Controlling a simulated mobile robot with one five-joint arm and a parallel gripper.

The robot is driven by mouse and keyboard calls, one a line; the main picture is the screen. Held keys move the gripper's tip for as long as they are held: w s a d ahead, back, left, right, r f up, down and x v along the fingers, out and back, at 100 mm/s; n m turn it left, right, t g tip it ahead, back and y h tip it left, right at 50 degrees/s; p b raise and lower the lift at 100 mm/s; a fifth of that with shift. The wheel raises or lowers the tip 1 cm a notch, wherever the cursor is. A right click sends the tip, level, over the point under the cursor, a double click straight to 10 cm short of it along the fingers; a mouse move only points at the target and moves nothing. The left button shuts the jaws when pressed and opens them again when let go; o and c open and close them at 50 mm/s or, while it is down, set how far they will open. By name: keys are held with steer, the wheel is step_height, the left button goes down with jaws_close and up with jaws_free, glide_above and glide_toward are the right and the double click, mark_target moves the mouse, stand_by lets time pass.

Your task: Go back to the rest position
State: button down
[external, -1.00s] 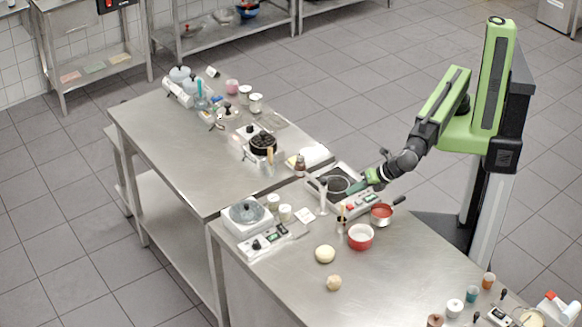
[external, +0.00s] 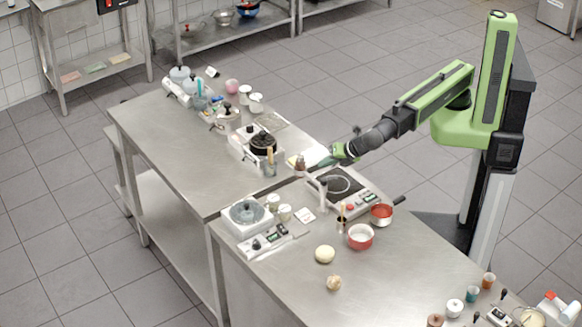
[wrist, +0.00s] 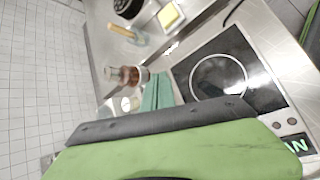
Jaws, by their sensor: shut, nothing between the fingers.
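My gripper (external: 326,160) is at the end of my outstretched green and black arm, above the back edge of the steel tables near the gap between them. In the wrist view its green fingers (wrist: 157,93) are together, with nothing between them. A brown bottle (external: 300,167) stands close to the fingertips in the picture; it also shows in the wrist view (wrist: 128,76). I cannot tell whether they touch. A hotplate with a black glass top (external: 343,184) lies below and to the right of the gripper, with nothing on its ring.
A red pan (external: 382,213) and a red-and-white bowl (external: 360,238) stand in front of the hotplate. A black pot (external: 262,143) sits on a burner on the left table. A scale (external: 246,216) stands at the near table's left. The floor behind the tables is clear.

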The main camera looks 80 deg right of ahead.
steer(key=w+d+f+m+g+h, duration=0.1)
steer(key=w+d+m+g, duration=0.15)
steer(key=d, duration=0.95)
steer(key=w+d+f+m+g, duration=0.15)
steer(key=w+d+m, duration=0.25)
steer(key=d, duration=0.7)
steer(key=w+d+f+m+g+h, duration=0.1)
steer(key=w+d+m, duration=0.25)
steer(key=d, duration=0.85)
steer(key=s+d+f+m+g+y, duration=0.1)
steer(key=s+d+m, duration=0.15)
steer(key=d, duration=0.35)
steer(key=s+d+f+m+g+y, duration=0.1)
steer(key=d+f+m, duration=0.15)
steer(key=d, duration=0.25)
steer(key=s+a+m+y, duration=0.1)
steer(key=m, duration=0.1)
steer(key=s+a+m+g+y, duration=0.1)
steer(key=m, duration=0.2)
steer(key=s+a+m+y, duration=0.1)
steer(key=m, duration=0.1)
steer(key=shift+s+a+f+y, duration=0.1)
steer(key=shift+s+a+y, duration=0.2)
